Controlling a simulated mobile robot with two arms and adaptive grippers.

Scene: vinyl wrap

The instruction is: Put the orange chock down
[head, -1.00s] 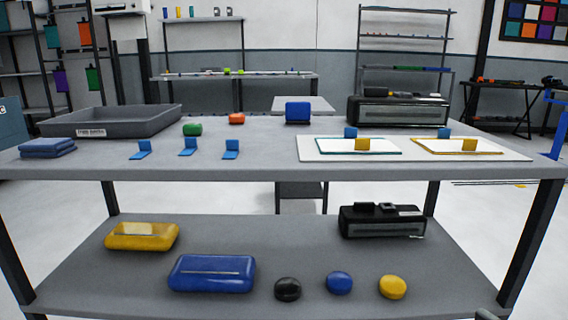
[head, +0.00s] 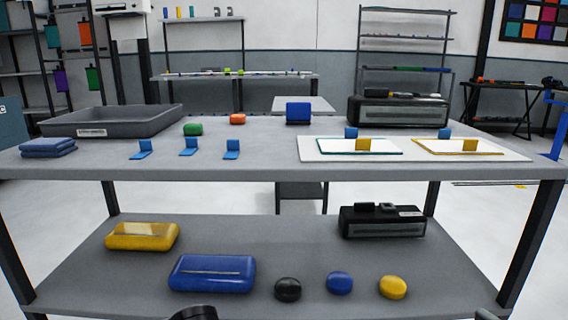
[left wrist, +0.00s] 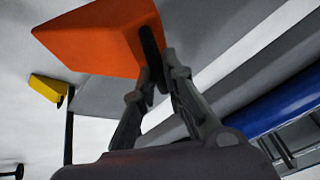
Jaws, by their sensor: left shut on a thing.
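The orange chock (left wrist: 100,38) is a wedge-like block at the upper left of the left wrist view. My left gripper (left wrist: 158,62) is shut on it, with the dark fingers at its lower right edge. The chock I hold does not show in the head view. There, only a dark curved part of what looks like my left arm or gripper (head: 195,313) shows at the bottom edge. My right gripper's fingers are not in view.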

